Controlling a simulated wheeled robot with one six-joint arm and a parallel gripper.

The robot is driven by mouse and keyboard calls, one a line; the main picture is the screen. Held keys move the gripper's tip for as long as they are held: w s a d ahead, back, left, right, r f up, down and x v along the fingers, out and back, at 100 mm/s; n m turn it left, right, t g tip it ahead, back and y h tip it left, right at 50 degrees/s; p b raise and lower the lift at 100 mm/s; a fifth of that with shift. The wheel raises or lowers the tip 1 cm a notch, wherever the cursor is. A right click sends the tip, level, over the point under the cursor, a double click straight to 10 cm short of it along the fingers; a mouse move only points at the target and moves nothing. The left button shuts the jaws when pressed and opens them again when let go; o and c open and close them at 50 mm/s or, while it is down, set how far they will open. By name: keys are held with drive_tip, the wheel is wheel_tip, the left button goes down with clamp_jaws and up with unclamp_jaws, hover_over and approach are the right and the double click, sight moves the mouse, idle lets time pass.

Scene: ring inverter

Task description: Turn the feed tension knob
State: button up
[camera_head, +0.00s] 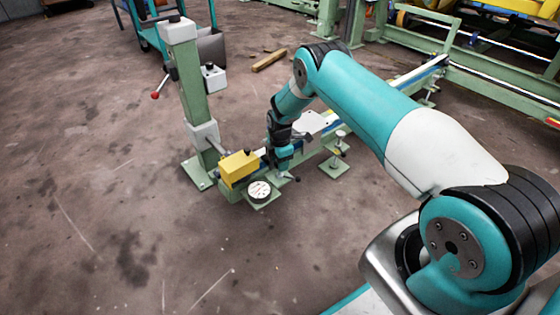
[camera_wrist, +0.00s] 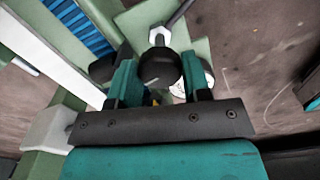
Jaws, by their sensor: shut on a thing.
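A round black knob (camera_wrist: 160,67), which I take to be the feed tension knob, sits between the two teal-and-black fingers of my gripper (camera_wrist: 158,80) in the wrist view. The gripper is shut on it. A metal nut and a grey rod show just beyond the knob. In the head view my gripper (camera_head: 281,158) reaches down to the low green machine, right of the yellow block. The knob cannot be made out there behind the gripper.
A yellow block (camera_head: 238,168) and a round white-faced dial (camera_head: 259,190) are left of my gripper. A green post (camera_head: 187,85) with a red-tipped lever (camera_head: 156,95) stands behind left. A small green stand (camera_head: 335,160) is to the right. The floor in front is clear.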

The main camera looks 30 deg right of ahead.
drive_tip(key=shift+n, duration=0.6)
drive_tip(key=o, duration=0.9)
drive_tip(key=shift+o, duration=0.2)
wheel_tip(320, 180, up, 17)
drive_tip(key=p, duration=0.6)
drive_tip(key=shift+r+p, duration=0.15)
drive_tip(key=shift+p, duration=0.15)
